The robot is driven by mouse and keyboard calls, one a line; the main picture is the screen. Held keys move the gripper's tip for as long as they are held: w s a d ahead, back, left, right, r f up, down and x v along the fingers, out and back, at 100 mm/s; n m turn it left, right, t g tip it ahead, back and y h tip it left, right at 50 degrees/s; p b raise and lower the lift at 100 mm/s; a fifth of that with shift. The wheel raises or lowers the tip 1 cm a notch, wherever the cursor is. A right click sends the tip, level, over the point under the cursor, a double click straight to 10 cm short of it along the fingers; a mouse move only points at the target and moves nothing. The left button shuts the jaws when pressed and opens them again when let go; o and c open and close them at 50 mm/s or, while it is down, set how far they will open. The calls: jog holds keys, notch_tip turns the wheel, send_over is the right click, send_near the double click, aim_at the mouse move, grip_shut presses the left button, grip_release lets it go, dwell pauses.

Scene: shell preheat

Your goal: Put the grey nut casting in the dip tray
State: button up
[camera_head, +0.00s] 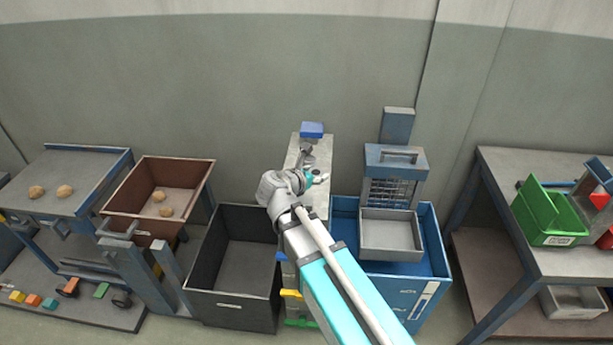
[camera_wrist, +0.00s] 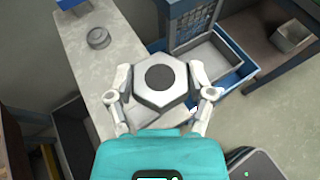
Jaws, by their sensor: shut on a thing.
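The grey nut casting (camera_wrist: 162,98) is hexagonal with a dark round hole. In the wrist view my gripper (camera_wrist: 160,74) is shut on it, one finger on each side. It is above the narrow grey bench top (camera_wrist: 95,70). In the head view my arm partly hides this area and the casting is too small to make out clearly. A shallow grey tray (camera_head: 390,251), which looks like the dip tray, sits at the blue bin to the right of my gripper. It also shows in the wrist view (camera_wrist: 213,68), up and right of the casting, and looks empty.
A small grey round piece (camera_wrist: 98,37) lies on the bench. A blue box (camera_head: 312,129) stands at its far end. A barred blue-grey frame (camera_head: 394,176) rises behind the tray. A dark open bin (camera_head: 240,262) is left, and a table with a green bin (camera_head: 548,216) is right.

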dwell(0.3)
jog(key=w+a+f+b, duration=0.1)
jog(key=w+f+b, duration=0.2)
jog(key=w, duration=0.1)
jog(key=w+a+f+b, duration=0.1)
jog(key=w+f+b, duration=0.2)
jog(key=w, duration=0.1)
jog(key=w+a+f+b, duration=0.1)
jog(key=w+f+b, duration=0.2)
jog(key=w, duration=0.1)
jog(key=shift+w+a, duration=0.3)
jog(key=shift+w, duration=0.1)
jog(key=shift+w+a+f+b, duration=0.1)
jog(key=shift+w+f+b, duration=0.3)
jog(key=shift+f+b, duration=1.6)
jog(key=shift+b, duration=0.05)
jog(key=shift+f, duration=0.2)
jog(key=o, duration=1.2)
jog(key=shift+r, duration=0.1)
